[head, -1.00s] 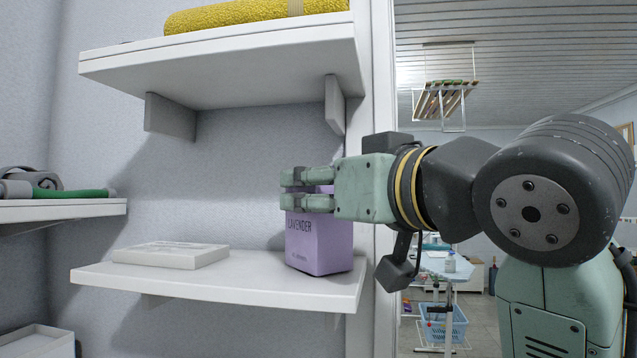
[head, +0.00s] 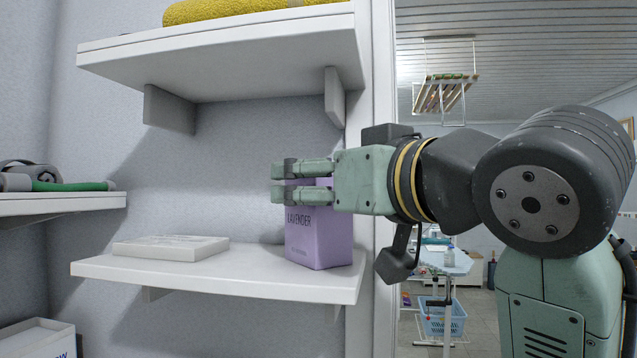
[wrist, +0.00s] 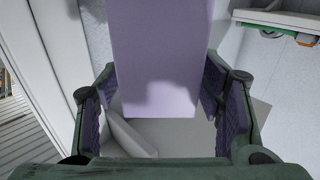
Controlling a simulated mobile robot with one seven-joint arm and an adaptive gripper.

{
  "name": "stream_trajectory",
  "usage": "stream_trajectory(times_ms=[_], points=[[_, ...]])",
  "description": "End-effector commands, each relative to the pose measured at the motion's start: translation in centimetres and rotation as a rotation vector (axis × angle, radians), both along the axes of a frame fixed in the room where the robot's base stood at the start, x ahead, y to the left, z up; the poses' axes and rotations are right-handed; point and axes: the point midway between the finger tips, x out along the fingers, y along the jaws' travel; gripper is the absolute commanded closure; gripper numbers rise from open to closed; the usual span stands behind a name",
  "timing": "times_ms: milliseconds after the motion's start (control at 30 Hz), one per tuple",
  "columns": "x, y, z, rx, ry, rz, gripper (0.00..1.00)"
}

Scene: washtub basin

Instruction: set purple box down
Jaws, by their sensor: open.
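The purple box (head: 319,237), marked LAVENDER, stands upright at the right end of the white lower shelf (head: 200,282). Its base appears to rest on the shelf. My gripper (head: 282,181) is at the box's upper part, its fingers reaching left around it. In the wrist view the box (wrist: 160,60) lies between the two finger pads of my gripper (wrist: 160,115), with a gap showing at each side near the pads. The jaws are open. The upper right part of the box is hidden behind my gripper in the head view.
A flat white box (head: 170,246) lies on the same shelf to the left, with bare shelf between. An upper shelf (head: 220,62) with a rolled yellow towel (head: 235,10) is overhead. A white upright post (head: 382,290) stands close to the right.

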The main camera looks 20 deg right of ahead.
Motion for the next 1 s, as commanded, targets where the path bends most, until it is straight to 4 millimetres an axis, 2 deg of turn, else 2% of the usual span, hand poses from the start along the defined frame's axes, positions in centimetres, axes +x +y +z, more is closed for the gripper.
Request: stream_trajectory(times_ms=[167, 400, 600, 733, 1000], points=[[-2.6, -0.5, -0.1, -0.001, -0.003, -0.001, 0.39], [-7.7, -1.5, -0.2, -0.002, -0.002, -0.002, 0.39], [-10.7, -2.1, 0.0, -0.002, -0.001, -0.002, 0.39], [-11.6, -2.2, 0.0, -0.001, 0.000, 0.000, 0.39], [-11.8, -2.3, 0.1, -0.001, 0.000, 0.000, 0.39]])
